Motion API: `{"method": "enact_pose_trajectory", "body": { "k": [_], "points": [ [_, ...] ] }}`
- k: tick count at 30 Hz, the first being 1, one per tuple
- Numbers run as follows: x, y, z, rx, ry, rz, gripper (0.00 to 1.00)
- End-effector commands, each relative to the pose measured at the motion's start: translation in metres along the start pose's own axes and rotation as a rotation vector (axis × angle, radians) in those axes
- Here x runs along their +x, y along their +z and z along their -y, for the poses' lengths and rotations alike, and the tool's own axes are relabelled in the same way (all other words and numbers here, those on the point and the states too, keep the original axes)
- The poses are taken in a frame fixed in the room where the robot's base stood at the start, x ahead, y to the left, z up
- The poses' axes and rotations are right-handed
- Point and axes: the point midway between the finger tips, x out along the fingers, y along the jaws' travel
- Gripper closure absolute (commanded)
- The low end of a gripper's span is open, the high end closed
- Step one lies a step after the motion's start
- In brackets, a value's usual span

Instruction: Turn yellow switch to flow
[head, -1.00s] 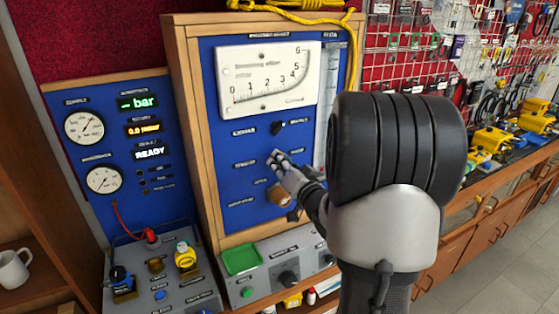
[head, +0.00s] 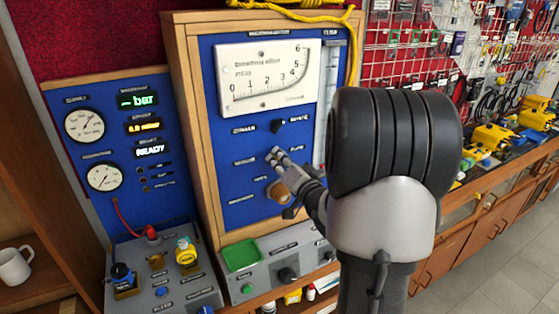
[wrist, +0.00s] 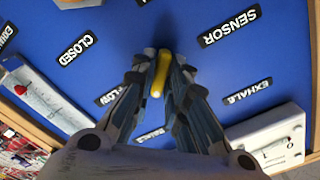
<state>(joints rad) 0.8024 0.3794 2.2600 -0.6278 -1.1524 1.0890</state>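The yellow switch (wrist: 160,75) is a slim bar handle on the blue panel, upright and slightly slanted in the wrist view. My gripper (wrist: 160,68) has a fingertip on each side of it, close against it, and looks shut on it. The labels SENSOR (wrist: 230,25), CLOSED (wrist: 76,49), FLOW (wrist: 121,109) and EXHALE (wrist: 248,90) lie around it; the FLOW label is partly hidden by a finger. In the head view my gripper (head: 274,156) is at the middle of the panel and hides the switch.
A dark knob (head: 278,126) sits above my gripper, and a brown knob (head: 278,192) just below it. The white dial gauge (head: 268,75) is higher up. A grey control box (head: 280,262) with a green tray (head: 241,255) stands below the panel.

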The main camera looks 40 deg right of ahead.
Motion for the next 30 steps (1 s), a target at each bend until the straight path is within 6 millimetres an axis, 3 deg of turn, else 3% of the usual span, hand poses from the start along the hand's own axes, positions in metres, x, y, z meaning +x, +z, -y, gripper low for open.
{"method": "enact_pose_trajectory", "body": {
  "k": [6,17,22,30],
  "points": [
    [0.0,0.0,0.0,-0.001,0.0,0.0,0.69],
    [-0.004,-0.001,0.0,-0.002,0.0,-0.001,0.69],
    [-0.028,-0.001,-0.001,-0.001,0.003,-0.002,0.69],
    [-0.086,-0.002,-0.001,-0.001,0.004,-0.004,0.69]
  ]
}}
